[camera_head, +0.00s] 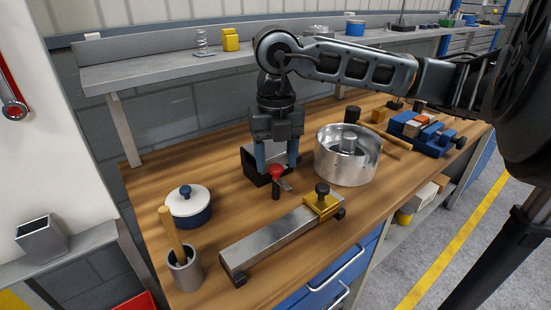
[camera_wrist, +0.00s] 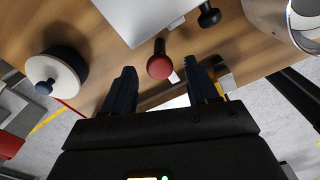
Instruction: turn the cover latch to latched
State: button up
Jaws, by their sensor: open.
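A red round knob (camera_head: 276,170) on a short dark post, with a small grey lever beside it, stands by a grey metal box with a dark base (camera_head: 250,162). I cannot tell for sure that it is the cover latch. My gripper (camera_head: 277,163) points down, open and empty, just above and behind the red knob. In the wrist view the red knob (camera_wrist: 160,67) lies beyond the open fingertips (camera_wrist: 163,78), roughly in line with the gap between them. I see no contact. The box partly hides behind my gripper.
A metal bar (camera_head: 268,240) with a yellow slider and black knob (camera_head: 322,200) lies in front. A round metal housing (camera_head: 347,160) stands close at right. A lidded pot (camera_head: 188,205) and a cup with a wooden handle (camera_head: 185,270) stand left. A shelf (camera_head: 160,70) runs behind.

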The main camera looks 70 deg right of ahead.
jog(key=shift+f, duration=0.5)
jog(key=c, duration=1)
jog(key=shift+c, duration=0.2)
